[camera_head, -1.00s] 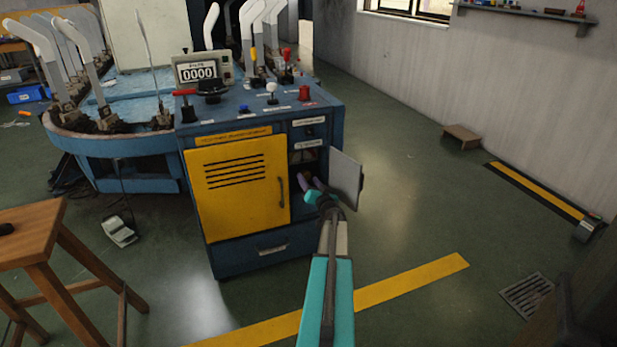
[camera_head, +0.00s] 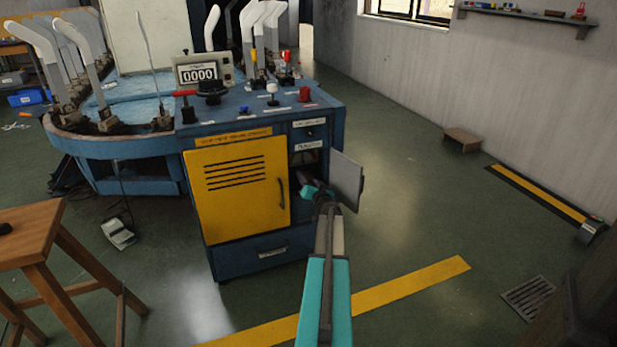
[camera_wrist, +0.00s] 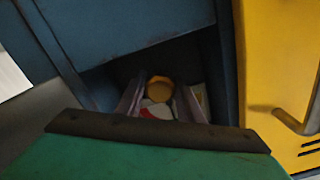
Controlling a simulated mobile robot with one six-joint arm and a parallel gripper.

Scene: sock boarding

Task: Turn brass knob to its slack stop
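The brass knob (camera_wrist: 160,86) shows in the wrist view as a round, gold-coloured face inside a dark compartment. My gripper (camera_wrist: 163,104) is open, with one finger on each side of the knob in the picture. I cannot tell whether the fingers touch it. A red and white patch (camera_wrist: 157,109) lies just beside the knob, between the fingers. In the head view my gripper (camera_head: 308,178) reaches into the small open compartment at the cabinet's right front. The knob is hidden there.
The small grey door (camera_head: 347,181) stands open just right of my gripper. The yellow door (camera_head: 235,190) with its handle is shut on the left. The blue cabinet (camera_head: 330,125) carries several controls and a counter reading 0000 (camera_head: 198,74).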

